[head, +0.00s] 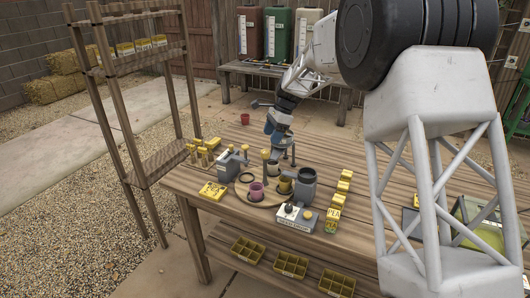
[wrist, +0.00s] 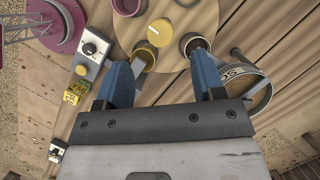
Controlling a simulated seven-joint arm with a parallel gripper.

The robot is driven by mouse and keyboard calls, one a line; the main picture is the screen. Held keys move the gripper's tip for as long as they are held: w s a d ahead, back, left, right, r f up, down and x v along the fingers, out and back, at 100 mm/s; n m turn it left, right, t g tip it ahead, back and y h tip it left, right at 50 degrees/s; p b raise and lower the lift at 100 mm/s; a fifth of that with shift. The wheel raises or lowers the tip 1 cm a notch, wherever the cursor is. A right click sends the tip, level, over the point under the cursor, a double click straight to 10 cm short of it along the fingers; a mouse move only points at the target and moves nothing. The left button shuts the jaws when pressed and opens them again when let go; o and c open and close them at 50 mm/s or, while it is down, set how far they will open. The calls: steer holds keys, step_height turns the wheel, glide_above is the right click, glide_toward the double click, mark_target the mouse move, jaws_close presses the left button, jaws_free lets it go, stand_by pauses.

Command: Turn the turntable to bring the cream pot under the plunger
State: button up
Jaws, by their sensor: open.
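The round wooden turntable (head: 268,203) stands on the table and fills the upper middle of the wrist view (wrist: 182,14). It carries a cream pot (head: 273,170), a magenta pot (head: 257,191) and a yellow pot (head: 285,184). In the wrist view, the cream pot (wrist: 195,46) is near the right finger and the yellow pot (wrist: 144,57) near the left finger. A yellow-topped post (head: 265,155) rises beside the pots. My gripper (head: 281,152) is open over the turntable's back side; its blue fingers are apart in the wrist view (wrist: 165,75). I cannot clearly single out the plunger.
A grey control box (head: 293,218) and a dark grey cylinder (head: 306,188) stand front right of the turntable. A grey device (head: 228,164) is at its left. Yellow blocks (head: 338,200) line the right. A round labelled tin (wrist: 247,90) lies right of my right finger.

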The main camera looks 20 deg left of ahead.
mark_target(265, 151)
steer(key=shift+x, duration=3.9)
steer(key=c, duration=0.9)
steer(key=shift+c, duration=0.2)
